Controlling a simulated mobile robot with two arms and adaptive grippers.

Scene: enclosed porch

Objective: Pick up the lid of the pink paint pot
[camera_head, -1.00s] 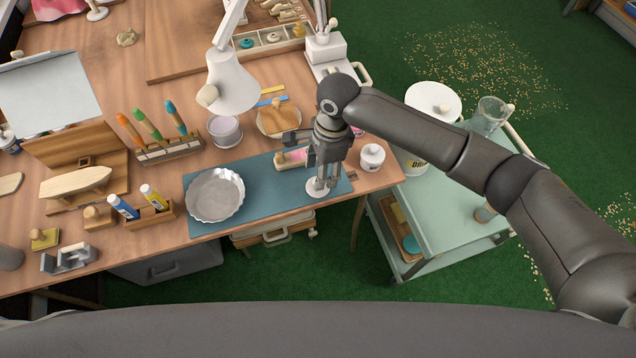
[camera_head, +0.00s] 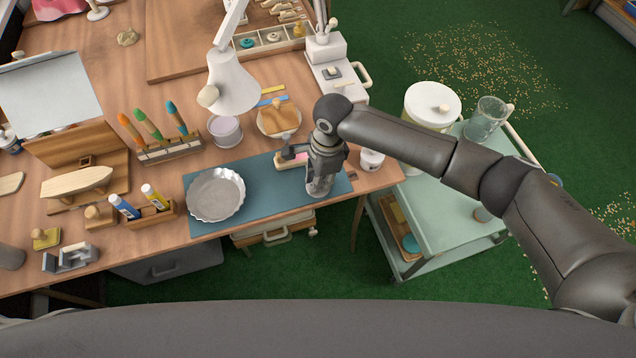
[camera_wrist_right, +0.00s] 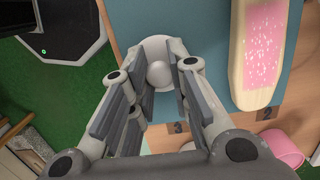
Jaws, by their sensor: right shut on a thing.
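A round white lid (camera_wrist_right: 152,47) with a knob lies at the edge of the blue mat in the right wrist view. My right gripper (camera_head: 318,190) points down over the mat's right end, and its fingers (camera_wrist_right: 164,88) are shut on the lid's knob. In the head view the gripper hides nearly all of the lid. A pink pot (camera_wrist_right: 288,147) shows at the lower right of the wrist view, apart from the lid; in the head view I cannot make it out behind my gripper. My left gripper is not in view.
A wooden block with a pink face (camera_wrist_right: 262,45) lies beside the lid on the mat (camera_head: 260,198). A fluted metal dish (camera_head: 215,194) is at the mat's left. A white pot (camera_head: 371,160) stands right of my gripper. The lamp (camera_head: 232,82) overhangs behind; a green cart (camera_head: 440,215) adjoins the bench.

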